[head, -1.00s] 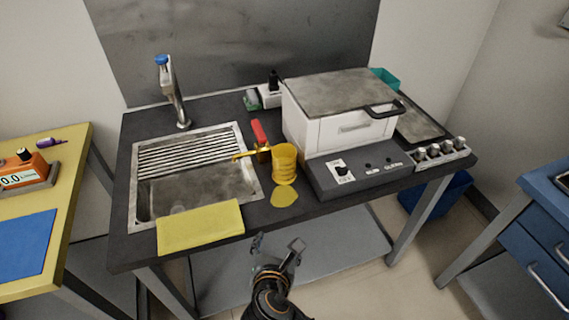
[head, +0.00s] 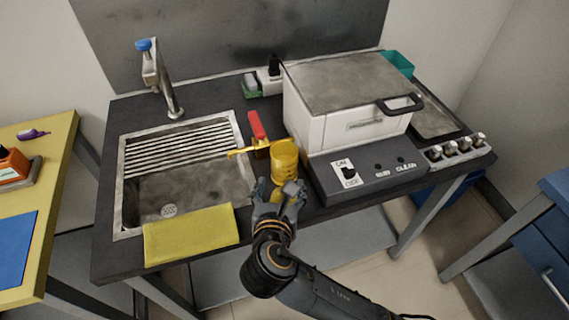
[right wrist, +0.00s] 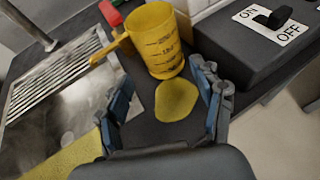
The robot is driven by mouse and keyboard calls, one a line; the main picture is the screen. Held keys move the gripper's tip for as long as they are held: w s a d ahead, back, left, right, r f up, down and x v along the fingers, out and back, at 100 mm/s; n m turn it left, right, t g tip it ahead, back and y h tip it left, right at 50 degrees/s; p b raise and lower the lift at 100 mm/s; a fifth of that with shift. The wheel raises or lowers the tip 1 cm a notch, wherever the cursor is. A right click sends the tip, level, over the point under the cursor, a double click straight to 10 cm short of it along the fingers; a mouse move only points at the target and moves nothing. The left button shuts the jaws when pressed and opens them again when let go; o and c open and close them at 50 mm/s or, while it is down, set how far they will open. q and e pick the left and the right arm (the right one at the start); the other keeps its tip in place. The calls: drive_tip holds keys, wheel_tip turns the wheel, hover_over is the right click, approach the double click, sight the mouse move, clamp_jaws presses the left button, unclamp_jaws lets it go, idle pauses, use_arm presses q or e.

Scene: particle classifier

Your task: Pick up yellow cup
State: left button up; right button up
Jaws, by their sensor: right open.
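The yellow cup (head: 284,160) stands upright on the dark counter between the sink and the white machine. Its handle points left, toward the sink. In the right wrist view the cup (right wrist: 157,42) shows dark measuring marks and stands ahead of the fingers. My right gripper (head: 278,188) is open and empty at the counter's front, just short of the cup. Its two fingers (right wrist: 163,95) are spread on either side of a flat yellow patch (right wrist: 176,100) on the counter in front of the cup. My left gripper is not in view.
The white machine (head: 350,132) and its control panel (head: 372,172) are close on the cup's right. The sink (head: 140,205) and a yellow cloth (head: 190,236) lie to the left. A red-handled object (head: 257,128) stands just behind the cup.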

sight(283, 176)
drive_tip(key=x, duration=0.3)
drive_tip(key=shift+w+f, duration=0.2)
drive_tip(key=shift+w, duration=0.05)
drive_tip(key=x, duration=0.5)
drive_tip(key=shift+s+d+f+b, duration=0.1)
drive_tip(key=shift+s+f+b, duration=0.05)
drive_tip(key=shift+b, duration=0.2)
drive_tip(key=shift+w+f, duration=0.1)
drive_tip(key=shift+w, duration=0.15)
drive_tip(key=shift+c, duration=0.8)
drive_tip(key=c, duration=0.7)
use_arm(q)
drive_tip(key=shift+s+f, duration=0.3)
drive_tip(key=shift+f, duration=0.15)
use_arm(e)
drive_tip(key=shift+c, duration=1)
